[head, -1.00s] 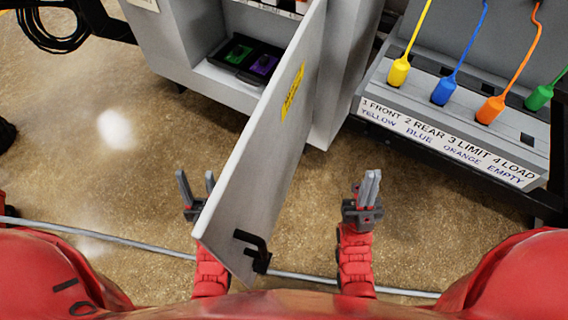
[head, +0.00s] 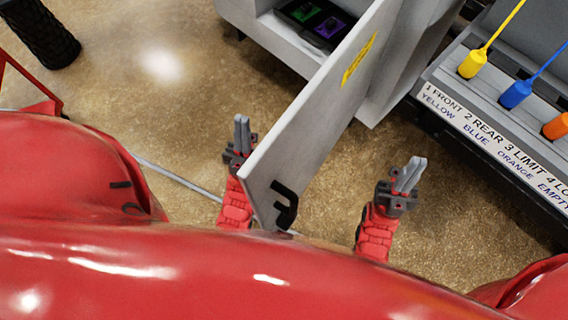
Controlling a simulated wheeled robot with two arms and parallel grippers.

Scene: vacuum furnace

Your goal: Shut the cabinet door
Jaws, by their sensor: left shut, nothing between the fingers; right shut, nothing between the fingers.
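The cabinet door (head: 318,118) stands open, swung out from the grey cabinet (head: 275,35) towards me. It has a yellow label and a black handle (head: 285,204) near its front end, on the right face. My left gripper (head: 241,132) is shut and empty, just left of the door's left face; whether it touches the door I cannot tell. My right gripper (head: 412,172) is shut and empty, to the right of the door and apart from the handle. The cabinet's opening shows to the left of the door.
Inside the cabinet lie a green item (head: 301,11) and a purple item (head: 330,28) in dark trays. A grey panel (head: 470,85) with coloured plugs and a lettered strip stands at the right. A black wheel (head: 40,32) is at the upper left.

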